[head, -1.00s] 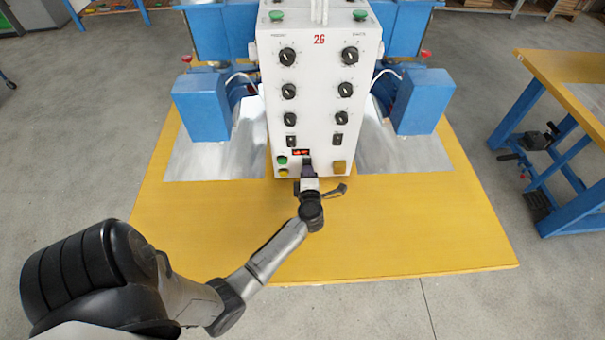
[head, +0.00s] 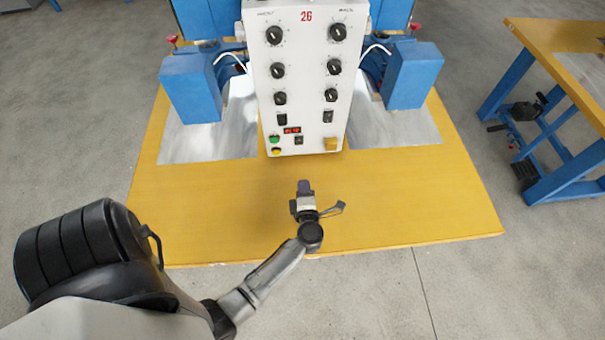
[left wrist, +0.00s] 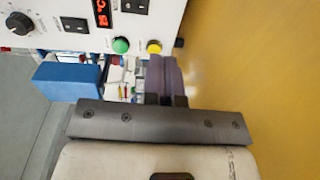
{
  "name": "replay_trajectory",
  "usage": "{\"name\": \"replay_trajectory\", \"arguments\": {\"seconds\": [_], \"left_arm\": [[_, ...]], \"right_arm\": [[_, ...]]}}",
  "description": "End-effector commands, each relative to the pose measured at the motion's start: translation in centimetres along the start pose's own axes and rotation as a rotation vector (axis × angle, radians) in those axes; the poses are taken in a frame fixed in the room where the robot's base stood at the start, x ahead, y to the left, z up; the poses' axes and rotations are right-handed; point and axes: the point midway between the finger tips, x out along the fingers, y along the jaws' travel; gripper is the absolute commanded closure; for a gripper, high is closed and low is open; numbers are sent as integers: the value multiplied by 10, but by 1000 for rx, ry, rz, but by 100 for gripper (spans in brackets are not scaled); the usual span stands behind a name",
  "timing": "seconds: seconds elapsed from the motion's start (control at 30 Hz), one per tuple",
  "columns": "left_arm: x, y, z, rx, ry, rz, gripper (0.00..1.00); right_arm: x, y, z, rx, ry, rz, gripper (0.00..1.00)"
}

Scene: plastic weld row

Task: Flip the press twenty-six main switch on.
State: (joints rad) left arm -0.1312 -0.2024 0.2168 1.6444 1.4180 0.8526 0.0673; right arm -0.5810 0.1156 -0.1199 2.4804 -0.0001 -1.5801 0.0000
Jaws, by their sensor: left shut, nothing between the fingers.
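The white control box (head: 305,70) marked 26 stands at the back of the yellow platform. A black rocker switch (head: 299,140) sits low on its face, just below the lit red display (head: 292,130). Its position is too small to read. In the left wrist view that rocker (left wrist: 133,5) is at the top edge, beside the display (left wrist: 101,12). No label shows which is the main switch. My left gripper (head: 304,187) is shut and empty, in front of the box and apart from it. My right gripper is out of view.
Several black knobs are above. Blue press units (head: 190,87) (head: 413,75) flank the box. The yellow platform (head: 400,195) is clear in front.

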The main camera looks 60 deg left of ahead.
Motion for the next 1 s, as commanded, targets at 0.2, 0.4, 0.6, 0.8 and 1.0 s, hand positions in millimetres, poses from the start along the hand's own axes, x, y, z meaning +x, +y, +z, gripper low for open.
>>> {"name": "replay_trajectory", "arguments": {"seconds": [0.2,0.4,0.6,0.8,1.0], "left_arm": [[-10,-2,0,-1,0,1,100],[-11,-2,0,-1,0,1,100],[-11,-2,0,-1,0,1,100],[-10,-2,0,-1,0,1,100],[-11,8,7,21,-66,36,100]], "right_arm": [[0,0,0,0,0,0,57],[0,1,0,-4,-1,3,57],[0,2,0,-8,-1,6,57],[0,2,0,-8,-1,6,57],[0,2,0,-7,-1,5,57]]}}
